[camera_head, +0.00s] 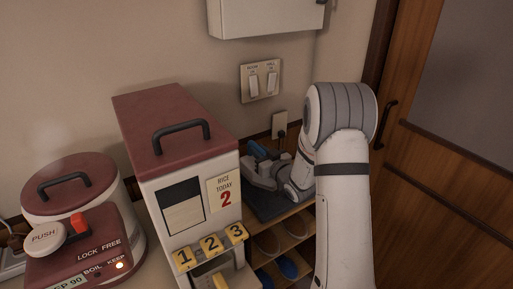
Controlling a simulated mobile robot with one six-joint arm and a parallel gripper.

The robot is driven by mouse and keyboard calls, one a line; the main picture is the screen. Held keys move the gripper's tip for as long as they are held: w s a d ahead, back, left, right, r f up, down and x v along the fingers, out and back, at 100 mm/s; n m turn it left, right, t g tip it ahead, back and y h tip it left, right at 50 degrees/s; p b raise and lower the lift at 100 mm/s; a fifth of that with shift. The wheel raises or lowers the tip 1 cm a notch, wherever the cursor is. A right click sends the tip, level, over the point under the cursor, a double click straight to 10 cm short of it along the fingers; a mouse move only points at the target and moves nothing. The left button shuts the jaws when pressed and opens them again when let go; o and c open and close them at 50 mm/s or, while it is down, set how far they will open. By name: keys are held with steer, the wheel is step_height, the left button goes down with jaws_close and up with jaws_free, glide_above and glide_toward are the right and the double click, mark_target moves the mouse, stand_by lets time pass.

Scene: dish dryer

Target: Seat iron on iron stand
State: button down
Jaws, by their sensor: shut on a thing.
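In the head view, my gripper (262,172) reaches leftward behind the tall rice dispenser, above the top of a small wooden shelf. It is shut on what looks like the iron, a small thing with a blue part (260,146) and dark parts. My gripper and wrist hide much of the iron, so its tilt is unclear. A dark flat piece (268,209) lies on the shelf top below my gripper; I cannot tell whether it is the iron stand. Whether the iron touches anything below is hidden.
The tall cream rice dispenser (190,165) with a maroon lid stands close left of my gripper. A maroon and cream hot-water pot (95,235) stands at the far left. Slippers (288,268) sit on the shelf below. An outlet (280,124) is on the wall behind; a wooden door (440,180) is right.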

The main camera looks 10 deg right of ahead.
steer(key=shift+f+b, duration=1.1)
steer(key=shift+f, duration=2.1)
steer(key=shift+f+b, duration=0.55)
steer(key=shift+b, duration=0.05)
